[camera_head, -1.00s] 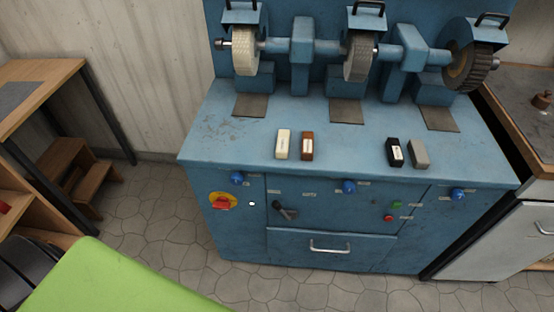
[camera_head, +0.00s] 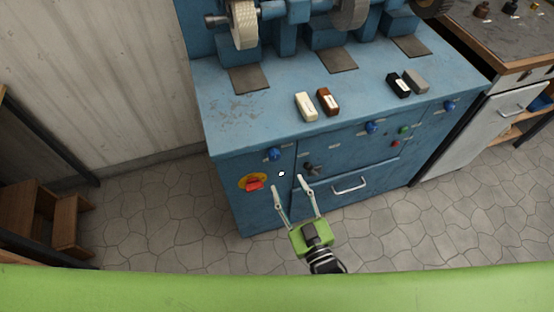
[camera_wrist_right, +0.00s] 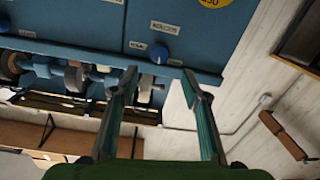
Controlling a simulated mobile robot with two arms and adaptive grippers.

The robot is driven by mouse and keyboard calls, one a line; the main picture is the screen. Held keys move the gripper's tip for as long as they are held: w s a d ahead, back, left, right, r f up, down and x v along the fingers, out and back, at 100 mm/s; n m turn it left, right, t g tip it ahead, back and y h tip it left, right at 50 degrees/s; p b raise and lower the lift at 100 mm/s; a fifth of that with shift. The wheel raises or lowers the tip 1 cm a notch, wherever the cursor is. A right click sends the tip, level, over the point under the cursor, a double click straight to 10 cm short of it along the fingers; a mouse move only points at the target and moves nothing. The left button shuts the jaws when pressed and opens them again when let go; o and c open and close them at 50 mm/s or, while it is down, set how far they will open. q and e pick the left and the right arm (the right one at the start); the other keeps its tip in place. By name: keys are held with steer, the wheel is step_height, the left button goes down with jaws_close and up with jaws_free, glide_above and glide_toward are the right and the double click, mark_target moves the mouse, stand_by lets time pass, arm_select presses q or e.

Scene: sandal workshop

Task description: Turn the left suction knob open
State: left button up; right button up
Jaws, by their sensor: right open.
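The left blue knob (camera_head: 275,154) sits at the top left of the blue machine's front panel. In the right wrist view a blue knob (camera_wrist_right: 160,53) shows between the fingers, with small labels beside it, and the picture is upside down. My right gripper (camera_head: 286,183) is open and empty in front of the cabinet, its fingertips pointing at the panel and appearing a little below the left knob. The fingers also show in the wrist view (camera_wrist_right: 160,82), apart from the knob. My left gripper is not in view.
A red switch on a yellow plate (camera_head: 252,183) is left of the fingers. A dark lever (camera_head: 310,169) and a drawer handle (camera_head: 350,186) are to the right. Other blue knobs (camera_head: 372,127) line the panel. Several small blocks (camera_head: 306,107) lie on top. Floor in front is clear.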

mark_target(276, 158)
steer(key=x, duration=0.9)
steer(key=shift+w+a+f+p, duration=0.1)
steer(key=shift+w+p, duration=0.2)
steer(key=c, duration=1.1)
